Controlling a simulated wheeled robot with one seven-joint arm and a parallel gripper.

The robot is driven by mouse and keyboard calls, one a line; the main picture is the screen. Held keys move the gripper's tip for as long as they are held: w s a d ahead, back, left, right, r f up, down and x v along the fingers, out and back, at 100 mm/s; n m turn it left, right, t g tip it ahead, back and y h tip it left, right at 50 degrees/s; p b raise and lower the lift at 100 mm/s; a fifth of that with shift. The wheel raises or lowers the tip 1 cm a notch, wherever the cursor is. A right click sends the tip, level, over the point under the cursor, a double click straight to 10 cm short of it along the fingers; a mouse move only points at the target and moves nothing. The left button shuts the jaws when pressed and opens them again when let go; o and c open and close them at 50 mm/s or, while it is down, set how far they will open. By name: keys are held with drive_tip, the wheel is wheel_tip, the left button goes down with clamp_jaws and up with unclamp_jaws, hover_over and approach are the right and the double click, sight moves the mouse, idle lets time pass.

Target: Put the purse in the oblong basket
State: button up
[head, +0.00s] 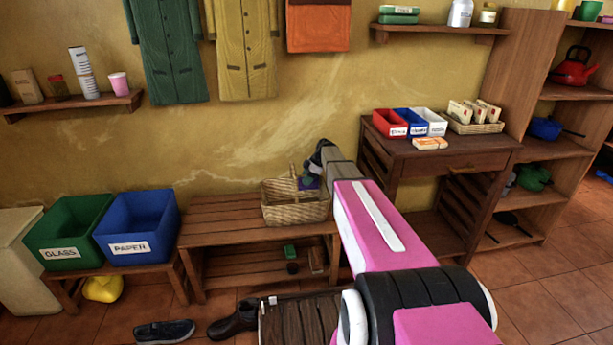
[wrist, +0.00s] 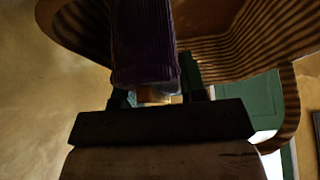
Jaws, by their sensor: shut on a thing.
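The purse is a purple ribbed thing (wrist: 143,45) in the wrist view; only a small purple patch of it (head: 309,184) shows in the head view. My gripper (head: 312,172) is shut on it, over the right part of the wicker basket (head: 290,212). This oblong basket has a raised handle and stands on the slatted wooden bench. In the wrist view the basket's striped woven wall (wrist: 240,45) lies behind and beside the purse. I cannot tell whether the purse touches the basket. My arm hides part of the basket's right side.
A green bin (head: 68,232) and a blue bin (head: 138,228) stand left of the bench (head: 215,232). A dark wooden cabinet (head: 440,148) at the right holds small boxes and a shallow wicker tray (head: 472,127). Shoes (head: 165,331) lie on the floor in front.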

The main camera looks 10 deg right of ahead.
drive_tip(key=shift+f, duration=0.35)
drive_tip(key=o, duration=1.1)
drive_tip(key=shift+r, duration=0.1)
drive_tip(key=v, duration=1)
drive_tip(key=shift+d+r, duration=0.2)
drive_tip(key=shift+r, duration=0.05)
drive_tip(key=shift+s, duration=0.1)
